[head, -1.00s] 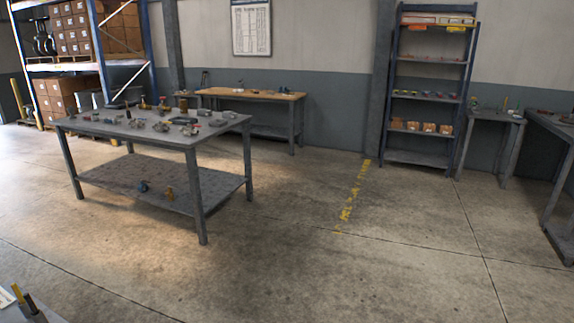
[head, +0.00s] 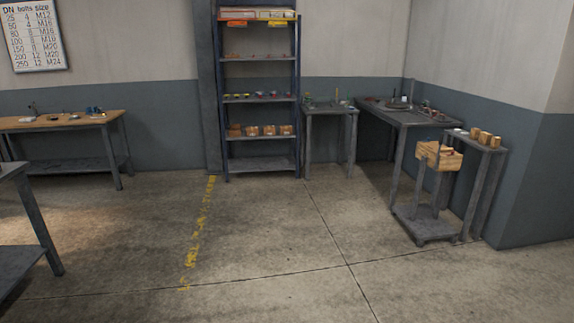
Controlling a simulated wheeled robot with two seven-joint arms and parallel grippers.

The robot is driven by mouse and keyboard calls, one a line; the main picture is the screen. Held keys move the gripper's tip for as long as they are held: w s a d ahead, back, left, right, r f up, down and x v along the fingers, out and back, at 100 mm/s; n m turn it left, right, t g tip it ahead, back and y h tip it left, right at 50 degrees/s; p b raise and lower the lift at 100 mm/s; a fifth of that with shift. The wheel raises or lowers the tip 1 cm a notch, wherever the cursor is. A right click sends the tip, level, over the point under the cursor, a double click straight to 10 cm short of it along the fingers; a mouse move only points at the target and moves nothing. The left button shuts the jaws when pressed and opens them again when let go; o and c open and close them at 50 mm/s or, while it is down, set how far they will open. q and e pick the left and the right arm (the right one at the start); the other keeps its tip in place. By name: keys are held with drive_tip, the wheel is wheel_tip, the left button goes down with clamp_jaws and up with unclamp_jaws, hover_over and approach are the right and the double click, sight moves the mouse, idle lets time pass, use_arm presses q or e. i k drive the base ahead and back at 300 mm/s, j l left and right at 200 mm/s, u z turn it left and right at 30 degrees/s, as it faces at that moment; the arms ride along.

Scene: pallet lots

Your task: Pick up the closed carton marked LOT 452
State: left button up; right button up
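No carton with a readable LOT 452 mark shows in the head view. Several small brown boxes or bins (head: 268,130) sit on a lower shelf of the blue rack; they are too small to read or to tell whether closed. Neither of my grippers is in view.
The shelf rack (head: 259,60) stands against the back wall. A wooden-topped bench (head: 60,121) is at left, a grey table (head: 18,262) at the left edge. A small table (head: 328,109), a grey bench (head: 400,114) and a stand with a wooden box (head: 437,155) are right. The middle floor is clear.

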sight(268, 130)
drive_tip(key=i, duration=4.75)
